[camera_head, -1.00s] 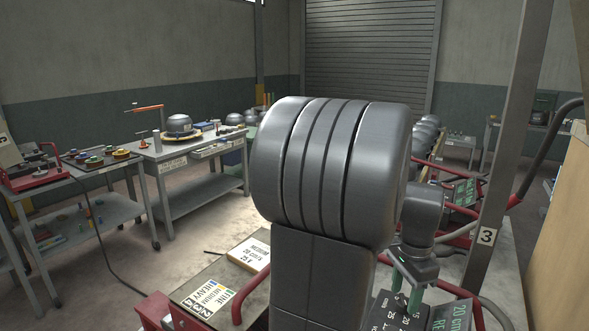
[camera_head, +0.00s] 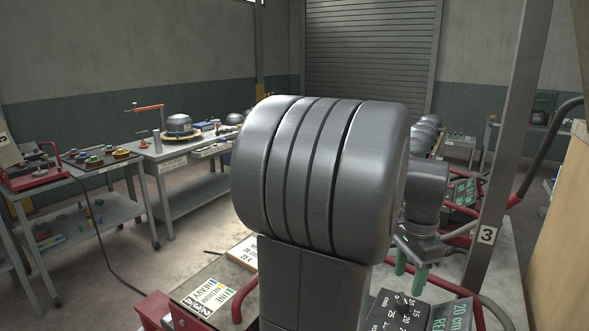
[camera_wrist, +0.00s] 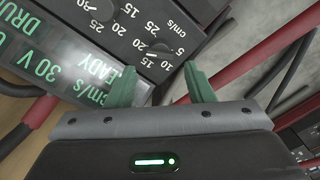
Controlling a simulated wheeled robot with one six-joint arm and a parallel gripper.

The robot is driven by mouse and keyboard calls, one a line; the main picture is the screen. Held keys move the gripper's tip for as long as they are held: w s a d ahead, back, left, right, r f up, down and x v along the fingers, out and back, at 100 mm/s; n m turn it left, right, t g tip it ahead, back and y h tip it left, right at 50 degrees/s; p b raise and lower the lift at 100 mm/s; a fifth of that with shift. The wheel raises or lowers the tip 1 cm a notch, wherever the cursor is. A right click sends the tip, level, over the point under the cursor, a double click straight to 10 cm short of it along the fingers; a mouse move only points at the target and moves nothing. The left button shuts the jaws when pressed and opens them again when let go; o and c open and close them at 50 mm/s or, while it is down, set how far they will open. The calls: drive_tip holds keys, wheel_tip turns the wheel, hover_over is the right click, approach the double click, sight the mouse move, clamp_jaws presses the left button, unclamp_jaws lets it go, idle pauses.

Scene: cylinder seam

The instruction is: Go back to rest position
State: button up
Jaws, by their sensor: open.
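My gripper (camera_head: 411,270) has two green fingers that stand apart with nothing between them. In the head view it hangs right of my large dark arm joint, above a black control panel (camera_head: 398,310). In the wrist view the gripper (camera_wrist: 160,76) points toward the same panel, which carries a knob (camera_wrist: 155,50) with a cm/s scale and a green display (camera_wrist: 60,65). The fingertips overlap the panel edge in that view; I see no grip on the knob. My arm hides much of the middle of the head view.
A grey post (camera_head: 503,140) marked 3 and red tubes (camera_head: 480,312) stand close on the right. A tan panel (camera_head: 560,230) is at far right. A label card (camera_head: 208,297) lies on the bench at lower left.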

sight(404, 298)
wheel_tip(404, 298, down, 6)
drive_tip(key=shift+f, duration=0.15)
drive_tip(key=n, duration=0.5)
drive_tip(key=shift+n, duration=0.4)
drive_tip(key=n+b, duration=0.1)
drive_tip(key=n, duration=0.4)
drive_tip(key=n+b, duration=0.1)
drive_tip(key=n, duration=0.4)
drive_tip(key=shift+n+b, duration=0.3)
drive_tip(key=n+b, duration=0.1)
drive_tip(key=n, duration=0.3)
drive_tip(key=shift+n, duration=0.4)
